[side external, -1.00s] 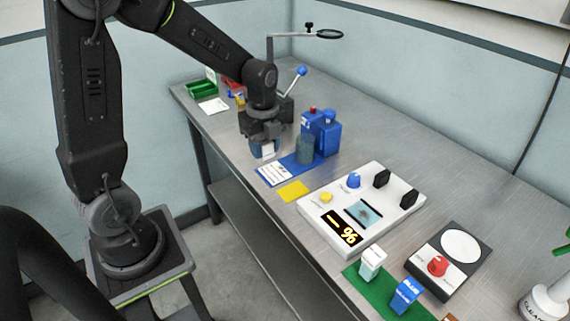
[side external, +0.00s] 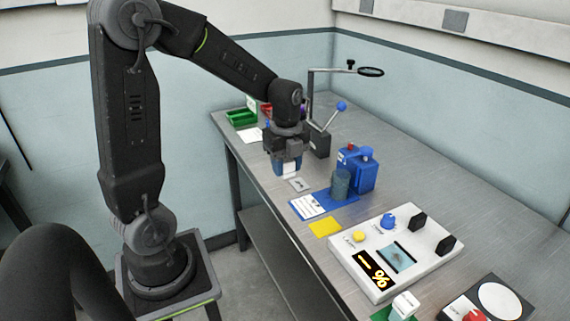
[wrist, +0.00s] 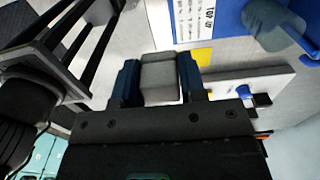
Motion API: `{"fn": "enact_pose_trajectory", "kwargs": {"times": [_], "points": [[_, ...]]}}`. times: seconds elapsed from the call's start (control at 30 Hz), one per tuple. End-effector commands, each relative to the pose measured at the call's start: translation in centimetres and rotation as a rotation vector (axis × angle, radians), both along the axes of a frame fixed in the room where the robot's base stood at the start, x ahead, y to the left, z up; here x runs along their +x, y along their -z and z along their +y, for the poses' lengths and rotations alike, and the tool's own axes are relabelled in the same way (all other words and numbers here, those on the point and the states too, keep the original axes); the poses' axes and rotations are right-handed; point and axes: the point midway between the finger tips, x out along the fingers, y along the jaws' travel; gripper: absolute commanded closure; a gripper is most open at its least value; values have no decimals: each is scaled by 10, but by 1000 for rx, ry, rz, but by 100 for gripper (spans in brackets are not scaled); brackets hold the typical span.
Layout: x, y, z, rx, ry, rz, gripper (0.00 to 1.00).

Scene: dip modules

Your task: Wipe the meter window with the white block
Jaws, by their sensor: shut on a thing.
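My gripper (side external: 287,169) is shut on a small white block (wrist: 158,78), which sits between its two blue fingers in the wrist view. In the side view the block is a pale patch between the fingers, above the bench near a small light plate (side external: 300,185). The meter window (side external: 397,255) is a light-blue pane with a brown smudge, set in the white meter panel (side external: 345,246) to the right of and nearer than my gripper. The panel's black display shows a yellow % sign. My gripper is well apart from the window.
A blue mat (side external: 318,207) holds a label card and a grey-blue cylinder (side external: 340,184), beside a blue box (side external: 358,170). A yellow square (side external: 325,227) lies before the panel. Black tabs and a blue knob (side external: 388,221) stand up on it. A magnifier stand (side external: 311,95) rises behind.

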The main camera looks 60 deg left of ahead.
Motion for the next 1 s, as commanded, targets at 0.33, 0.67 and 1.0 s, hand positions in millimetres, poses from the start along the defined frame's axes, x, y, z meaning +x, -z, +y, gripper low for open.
{"fn": "enact_pose_trajectory", "kwargs": {"times": [0.33, 0.67, 1.0], "points": [[77, -4, -90, 0, 15, 1, 81], [117, -2, -206, 0, 7, 0, 81], [121, 4, -234, 0, 0, 1, 81]]}}
